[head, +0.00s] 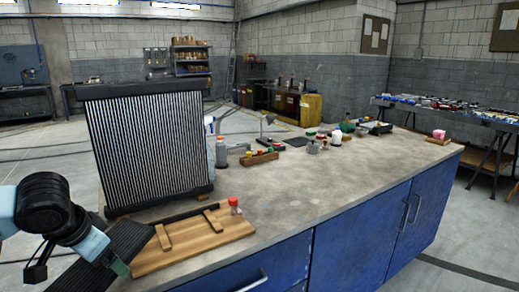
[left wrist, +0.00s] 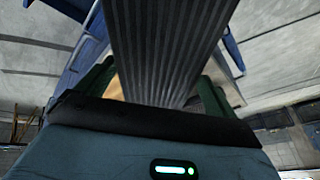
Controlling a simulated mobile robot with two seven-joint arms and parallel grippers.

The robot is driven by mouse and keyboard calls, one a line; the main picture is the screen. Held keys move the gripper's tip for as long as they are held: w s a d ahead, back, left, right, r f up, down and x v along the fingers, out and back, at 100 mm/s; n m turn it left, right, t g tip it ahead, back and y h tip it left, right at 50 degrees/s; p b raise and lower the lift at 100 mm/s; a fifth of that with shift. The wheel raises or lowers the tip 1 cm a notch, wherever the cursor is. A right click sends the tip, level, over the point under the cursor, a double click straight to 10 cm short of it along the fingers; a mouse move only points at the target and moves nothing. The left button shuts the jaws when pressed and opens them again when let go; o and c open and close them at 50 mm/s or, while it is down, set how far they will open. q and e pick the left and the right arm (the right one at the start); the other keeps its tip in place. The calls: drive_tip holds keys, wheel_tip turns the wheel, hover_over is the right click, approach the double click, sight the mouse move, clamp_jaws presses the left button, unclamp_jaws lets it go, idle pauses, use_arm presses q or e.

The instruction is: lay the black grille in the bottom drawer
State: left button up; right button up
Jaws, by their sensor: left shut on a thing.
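The black grille is a dark ribbed panel (head: 112,262), seen at the lower left of the head view. It also fills the upper middle of the left wrist view (left wrist: 165,50). My left gripper (head: 118,266) is shut on it, with green fingers on both sides of the panel in the wrist view. It holds the grille at the near left end of the workbench, beside the wooden board. The blue bench front shows a handle (head: 252,281) at the bottom edge of the head view; I cannot tell which drawer it belongs to. My right gripper is not in view.
A large finned radiator (head: 148,145) stands upright on the bench (head: 300,192) just behind. Blue parts (left wrist: 231,48) flank the grille in the wrist view. The bench's middle is clear.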

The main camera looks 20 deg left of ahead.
use_arm(q)
drive_tip(key=w+d+n, duration=0.1)
drive_tip(key=w+d, duration=0.1)
drive_tip(key=d, duration=1)
drive_tip(key=w+d, duration=0.3)
drive_tip(key=d, duration=0.9)
wheel_tip(320, 180, down, 16)
drive_tip(key=g+b, duration=0.2)
drive_tip(key=b, duration=0.8)
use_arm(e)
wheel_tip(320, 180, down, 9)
use_arm(q)
wheel_tip(320, 180, up, 16)
drive_tip(key=r+p, duration=0.1)
drive_tip(key=p, duration=1.5)
drive_tip(key=s+f, duration=0.3)
drive_tip(key=s, duration=0.6)
drive_tip(key=shift+d+f, duration=0.15)
drive_tip(key=shift+f, duration=0.2)
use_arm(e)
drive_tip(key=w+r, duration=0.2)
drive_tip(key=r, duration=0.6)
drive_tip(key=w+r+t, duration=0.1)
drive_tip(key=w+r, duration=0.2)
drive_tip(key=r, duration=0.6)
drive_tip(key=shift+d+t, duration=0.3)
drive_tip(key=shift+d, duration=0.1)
